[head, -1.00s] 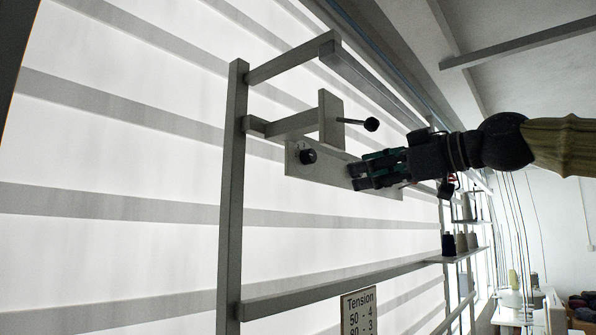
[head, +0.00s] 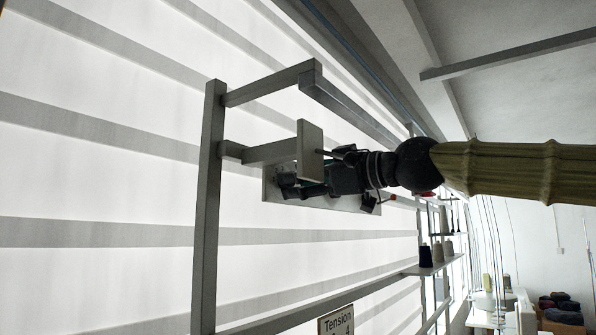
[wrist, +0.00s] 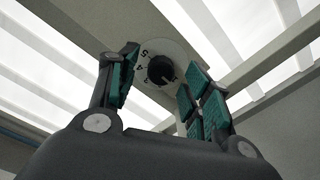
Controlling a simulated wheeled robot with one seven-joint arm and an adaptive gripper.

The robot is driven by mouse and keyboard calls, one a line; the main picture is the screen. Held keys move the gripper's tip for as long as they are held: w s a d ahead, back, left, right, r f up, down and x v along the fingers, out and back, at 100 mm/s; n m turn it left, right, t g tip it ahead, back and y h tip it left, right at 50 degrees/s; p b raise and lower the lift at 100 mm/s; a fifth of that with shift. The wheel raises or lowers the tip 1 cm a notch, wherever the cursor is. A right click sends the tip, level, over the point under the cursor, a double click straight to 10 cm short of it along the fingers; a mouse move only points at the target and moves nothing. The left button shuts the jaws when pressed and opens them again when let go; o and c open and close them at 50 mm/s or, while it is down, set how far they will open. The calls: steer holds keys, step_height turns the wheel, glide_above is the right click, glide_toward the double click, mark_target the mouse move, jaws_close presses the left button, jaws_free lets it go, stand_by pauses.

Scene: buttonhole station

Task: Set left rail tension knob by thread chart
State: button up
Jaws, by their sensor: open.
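The black tension knob (wrist: 160,69) sits on a pale round dial (wrist: 146,47) in the wrist view. Numbers run around it, with a 5 and a 4 readable at its upper left. A light pointer mark seems to lie toward the knob's lower right, but its exact number is too small to tell. My gripper (wrist: 158,66) is open, with one green-padded finger on each side of the knob; contact is not visible. In the head view, my gripper (head: 300,184) covers the knob's place on the plate (head: 345,205). The tension chart (head: 337,322) is cut off at the bottom edge.
A grey frame post (head: 207,200) stands left of my gripper. A bracket plate (head: 310,150) stands close above it, and an upper rail (head: 350,107) runs over both. Dark and pale thread cones (head: 425,256) stand on a shelf at the right.

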steer(key=shift+w+a, duration=0.2)
steer(key=shift+a, duration=0.2)
steer(key=c, duration=1)
steer(key=shift+c, duration=0.2)
steer(key=shift+m+b, duration=0.3)
steer(key=shift+b, duration=0.05)
steer(key=m+b, duration=0.8)
steer(key=m, duration=0.9)
steer(key=shift+s, duration=0.1)
steer(key=shift+m, duration=0.3)
